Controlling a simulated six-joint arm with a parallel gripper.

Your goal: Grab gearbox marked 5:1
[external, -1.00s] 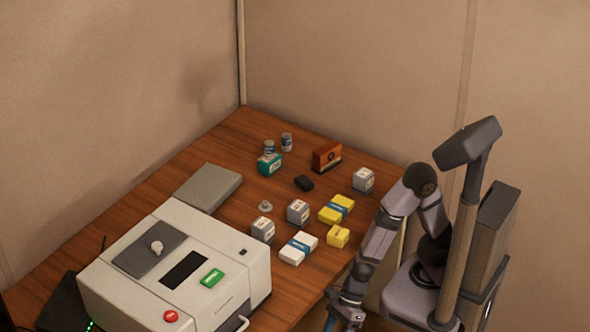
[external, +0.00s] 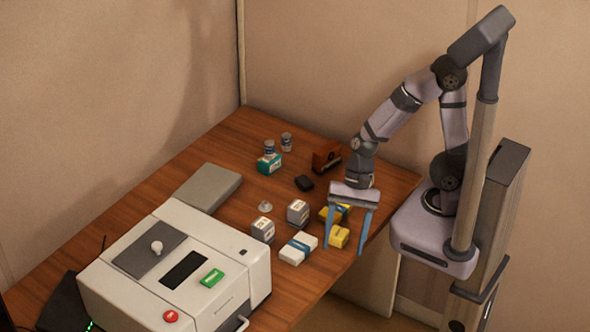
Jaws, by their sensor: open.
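Small grey boxes with white labels, which look like the gearboxes, stand on the table. One gearbox (external: 297,212) is near the middle, and another gearbox (external: 262,230) is to its left and nearer the white machine. Their markings are too small to read, so I cannot tell which is 5:1. A third similar box seen earlier at the right is now hidden behind my arm. My gripper (external: 345,246) is open and empty, its blue fingers pointing down over the right part of the table. It is to the right of both visible gearboxes.
Yellow packs (external: 338,236) show around and between my fingers. A white pack with a blue band (external: 298,248) lies left of them. Behind are a black block (external: 304,183), an orange-brown box (external: 326,157) and a teal box (external: 269,164). A large white machine (external: 180,270) fills the front left.

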